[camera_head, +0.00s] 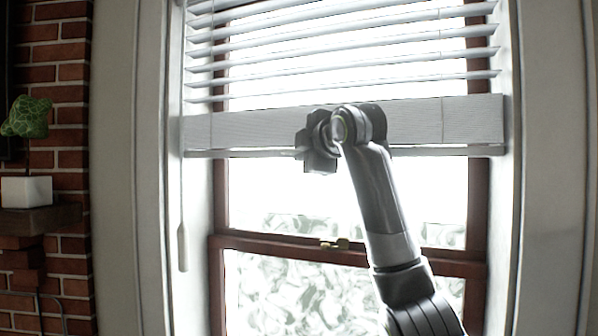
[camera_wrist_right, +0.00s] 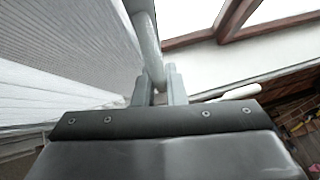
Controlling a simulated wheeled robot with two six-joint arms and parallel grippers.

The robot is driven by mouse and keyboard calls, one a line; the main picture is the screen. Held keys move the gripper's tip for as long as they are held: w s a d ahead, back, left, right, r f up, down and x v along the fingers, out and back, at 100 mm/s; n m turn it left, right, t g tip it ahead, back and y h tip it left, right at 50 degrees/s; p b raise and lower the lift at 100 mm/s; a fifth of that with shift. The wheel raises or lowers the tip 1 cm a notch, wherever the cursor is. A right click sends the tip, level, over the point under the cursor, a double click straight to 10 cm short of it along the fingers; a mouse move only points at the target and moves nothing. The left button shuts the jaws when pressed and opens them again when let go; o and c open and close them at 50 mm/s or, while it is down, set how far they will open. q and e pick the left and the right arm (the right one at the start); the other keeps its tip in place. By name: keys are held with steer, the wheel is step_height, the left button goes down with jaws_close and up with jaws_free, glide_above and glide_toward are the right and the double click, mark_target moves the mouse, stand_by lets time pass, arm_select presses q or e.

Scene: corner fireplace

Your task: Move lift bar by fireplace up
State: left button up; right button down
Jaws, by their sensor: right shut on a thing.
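The lift bar (camera_head: 462,151) is a thin pale horizontal rail along the bottom of the white window blind (camera_head: 470,120). My right gripper (camera_head: 318,162) is at this bar, left of its middle, in the head view. In the right wrist view, the fingers of my right gripper (camera_wrist_right: 158,88) are shut on a pale rounded bar (camera_wrist_right: 148,42), which runs up and away between them. Part of the bar is hidden behind my right arm in the head view. My left gripper is in neither view.
A white wand (camera_head: 183,245) hangs at the left of the window. A wooden window frame (camera_head: 270,246) with a brass latch (camera_head: 335,244) is below the blind. A shelf (camera_head: 40,218) with a potted plant (camera_head: 26,120) stands out from the brick wall at the left.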

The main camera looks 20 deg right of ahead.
steer(key=shift+s+r, duration=0.1)
steer(key=shift+r, duration=0.65)
steer(key=shift+r, duration=0.1)
steer(key=c, duration=1.8)
jaws_free()
steer(key=shift+c, duration=0.2)
steer(key=o, duration=0.4)
steer(key=shift+w, duration=0.2)
steer(key=shift+c, duration=0.2)
steer(key=shift+s+f, duration=0.1)
steer(key=shift+f, duration=0.1)
steer(key=s+d+r+b, duration=0.2)
steer(key=s+b, duration=0.6)
steer(key=s, duration=0.9)
steer(key=shift+r+b, duration=0.3)
